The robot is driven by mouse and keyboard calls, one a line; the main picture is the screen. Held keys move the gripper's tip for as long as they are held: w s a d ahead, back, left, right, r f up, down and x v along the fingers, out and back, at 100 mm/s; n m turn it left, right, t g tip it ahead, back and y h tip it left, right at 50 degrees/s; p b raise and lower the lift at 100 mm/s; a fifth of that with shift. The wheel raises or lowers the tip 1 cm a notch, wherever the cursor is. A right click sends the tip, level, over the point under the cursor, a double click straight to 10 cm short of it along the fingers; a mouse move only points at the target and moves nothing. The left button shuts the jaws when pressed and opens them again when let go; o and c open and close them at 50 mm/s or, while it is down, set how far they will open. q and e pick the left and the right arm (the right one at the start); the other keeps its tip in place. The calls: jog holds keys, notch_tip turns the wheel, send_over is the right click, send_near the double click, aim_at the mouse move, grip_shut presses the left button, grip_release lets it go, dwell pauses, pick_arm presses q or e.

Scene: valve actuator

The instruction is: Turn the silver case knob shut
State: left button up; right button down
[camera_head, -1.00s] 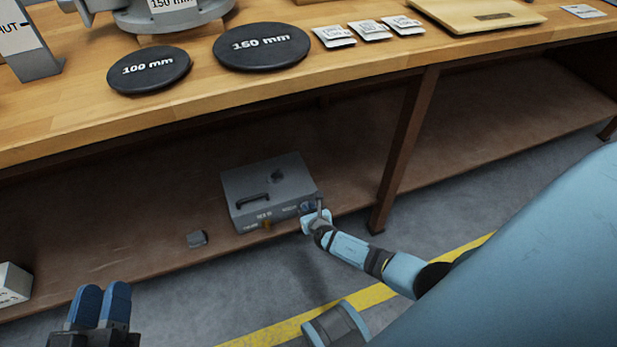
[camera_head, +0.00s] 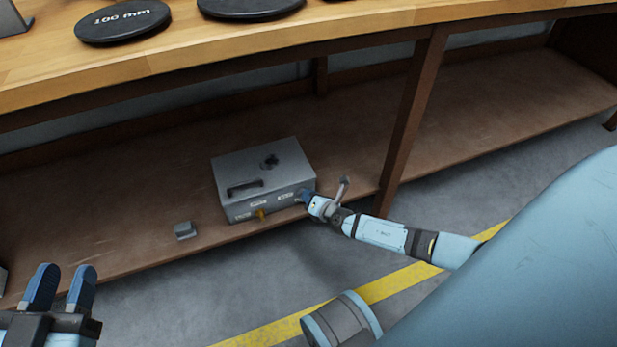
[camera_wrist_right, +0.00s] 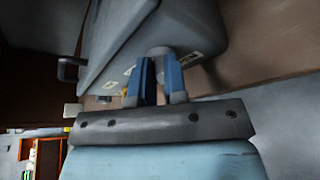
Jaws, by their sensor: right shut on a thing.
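My right gripper (camera_head: 304,197) is at the right end of that face. In the right wrist view its blue fingers (camera_wrist_right: 160,75) are shut on a round grey knob (camera_wrist_right: 160,52) against the case; the fingers hide part of the knob, and its turn angle cannot be told. My left gripper (camera_head: 62,285) is at the lower left, empty, fingers apart, away from the case.
A small grey block (camera_head: 185,230) lies on the shelf (camera_head: 110,243) left of the case. A wooden post (camera_head: 408,120) stands to the right of the case. The worktop (camera_head: 200,50) overhangs above. A yellow line (camera_head: 400,285) crosses the grey floor in front.

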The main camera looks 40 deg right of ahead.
jog(key=shift+d+f+m+t, duration=0.2)
jog(key=shift+m+t, duration=0.1)
jog(key=shift+m, duration=0.3)
jog(key=shift+d+m+t+y, duration=0.1)
jog(key=shift+m+t+y, duration=0.2)
jog(key=shift+m+y, duration=0.3)
jog(key=m+t, duration=0.1)
jog(key=m, duration=0.1)
jog(key=f+m+t+y, duration=0.1)
jog(key=m, duration=0.2)
jog(key=shift+s, duration=0.1)
jog(key=shift+m, duration=0.3)
jog(key=shift+d, duration=0.1)
jog(key=c, duration=1.2)
grip_release()
jog(key=shift+o, duration=0.2)
